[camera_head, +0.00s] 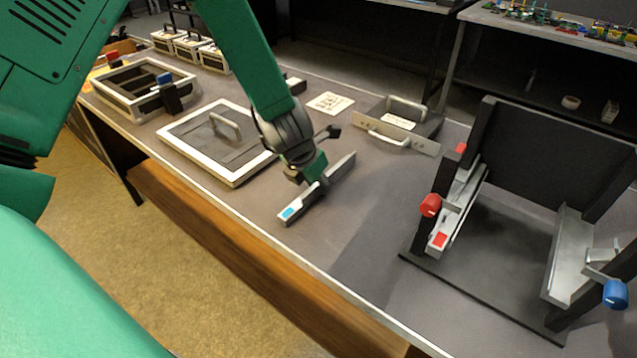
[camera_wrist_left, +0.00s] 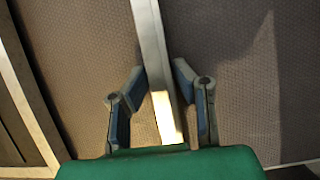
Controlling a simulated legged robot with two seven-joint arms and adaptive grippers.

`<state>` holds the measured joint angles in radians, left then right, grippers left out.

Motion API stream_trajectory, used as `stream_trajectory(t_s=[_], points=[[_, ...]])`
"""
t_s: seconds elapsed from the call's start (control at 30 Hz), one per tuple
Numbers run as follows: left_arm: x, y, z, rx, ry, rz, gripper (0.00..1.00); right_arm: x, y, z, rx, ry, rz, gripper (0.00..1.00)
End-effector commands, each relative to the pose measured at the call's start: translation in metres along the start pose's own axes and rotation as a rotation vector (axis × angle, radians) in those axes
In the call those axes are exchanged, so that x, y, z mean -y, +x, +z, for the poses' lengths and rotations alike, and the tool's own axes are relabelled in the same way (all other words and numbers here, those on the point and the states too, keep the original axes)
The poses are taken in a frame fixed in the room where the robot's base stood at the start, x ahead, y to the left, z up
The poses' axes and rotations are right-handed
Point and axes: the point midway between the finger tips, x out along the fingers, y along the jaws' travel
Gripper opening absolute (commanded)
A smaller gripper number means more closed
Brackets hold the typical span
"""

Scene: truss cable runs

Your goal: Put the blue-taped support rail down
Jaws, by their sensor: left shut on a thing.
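The support rail (camera_head: 339,171) is a grey metal bar with a blue tape patch (camera_head: 289,213) near its front-left end. My left gripper (camera_head: 316,180) points down over the workbench and is shut on the rail near its middle. The rail lies level, at or just above the bench top; I cannot tell if it touches. In the left wrist view the rail (camera_wrist_left: 151,40) runs between the two fingers of my left gripper (camera_wrist_left: 157,85). My right gripper is not in view.
A framed panel with a handle (camera_head: 199,165) lies left of the rail. A grey handled box (camera_head: 421,124) is behind it. A black stand (camera_head: 480,275) with red and blue knobs stands right. The bench (camera_head: 352,235) is clear in front. Its front edge is close.

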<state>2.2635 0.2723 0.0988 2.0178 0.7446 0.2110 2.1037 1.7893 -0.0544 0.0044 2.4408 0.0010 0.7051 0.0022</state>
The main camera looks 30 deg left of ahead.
Motion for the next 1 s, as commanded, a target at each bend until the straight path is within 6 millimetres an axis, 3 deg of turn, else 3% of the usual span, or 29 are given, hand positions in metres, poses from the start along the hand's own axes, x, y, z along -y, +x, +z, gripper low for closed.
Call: stream_trajectory(t_s=[0.03,0.07,0.47,1.0], points=[[0.000,0.001,-0.001,-0.001,-0.001,0.000,0.32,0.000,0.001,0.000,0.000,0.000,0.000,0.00],[0.000,0.001,-0.001,-0.001,-0.001,0.000,0.42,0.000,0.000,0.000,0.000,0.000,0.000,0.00],[0.001,-0.006,0.002,0.001,0.000,0.002,0.42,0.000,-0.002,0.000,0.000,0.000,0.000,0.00],[0.000,-0.107,0.003,0.000,0.001,0.000,0.42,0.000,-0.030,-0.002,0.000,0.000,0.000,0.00]])
